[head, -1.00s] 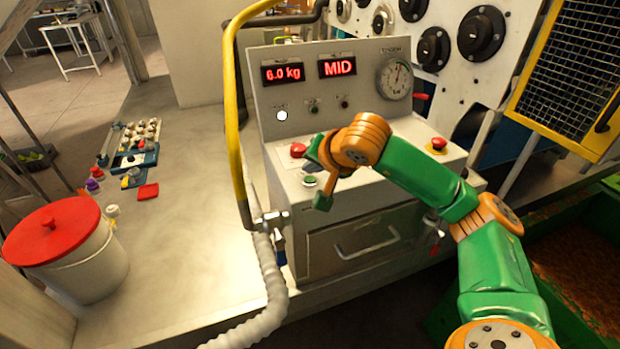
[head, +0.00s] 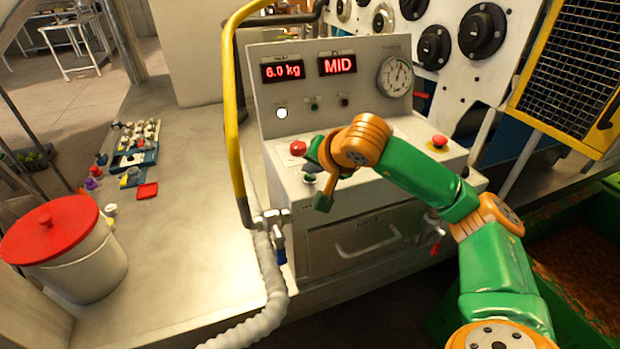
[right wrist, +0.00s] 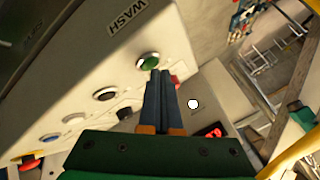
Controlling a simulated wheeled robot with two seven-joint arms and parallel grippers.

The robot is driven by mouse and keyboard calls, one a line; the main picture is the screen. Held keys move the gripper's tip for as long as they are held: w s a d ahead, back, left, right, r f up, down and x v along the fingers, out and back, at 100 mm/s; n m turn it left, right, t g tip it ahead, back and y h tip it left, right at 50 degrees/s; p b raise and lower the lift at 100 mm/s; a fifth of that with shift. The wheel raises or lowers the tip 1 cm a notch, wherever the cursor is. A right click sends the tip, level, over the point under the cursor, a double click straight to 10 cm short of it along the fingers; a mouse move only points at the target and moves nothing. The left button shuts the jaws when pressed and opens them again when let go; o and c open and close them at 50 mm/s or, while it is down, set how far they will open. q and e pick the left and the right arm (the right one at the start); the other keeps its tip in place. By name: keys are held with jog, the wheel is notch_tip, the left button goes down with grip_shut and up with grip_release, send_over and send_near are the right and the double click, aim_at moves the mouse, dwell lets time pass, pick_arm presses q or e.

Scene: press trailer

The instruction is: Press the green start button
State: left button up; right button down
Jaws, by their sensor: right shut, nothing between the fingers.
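The green button (head: 309,179) sits on the sloping top of the grey press console, near its front left corner. In the right wrist view a green button (right wrist: 149,61) in a metal ring shows just beyond the fingertips. My right gripper (right wrist: 160,74) is shut and empty, its two fingers side by side, with the tips close to that button's lower edge. I cannot tell whether they touch it. In the head view my right gripper (head: 312,160) hangs over the console beside the button and partly covers that area. My left gripper is not in view.
Red buttons (head: 298,148) and (head: 439,142) stand on the console top. Displays read 6.0 kg (head: 283,70) and MID (head: 338,65), left of a dial gauge (head: 395,77). A yellow rail (head: 234,120) rises at the console's left. A red-lidded bucket (head: 52,232) stands far left.

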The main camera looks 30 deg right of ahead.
aim_at(312, 180)
jog(key=shift+f+b, duration=0.35)
jog(key=shift+b, duration=0.05)
dwell(0.5)
jog(key=shift+r, duration=0.1)
jog(key=shift+r+p, duration=0.7)
notch_tip(312, 180, up, 5)
jog(key=p, duration=0.4)
jog(key=shift+r+p, duration=0.15)
jog(key=shift+p, duration=0.15)
dwell(0.5)
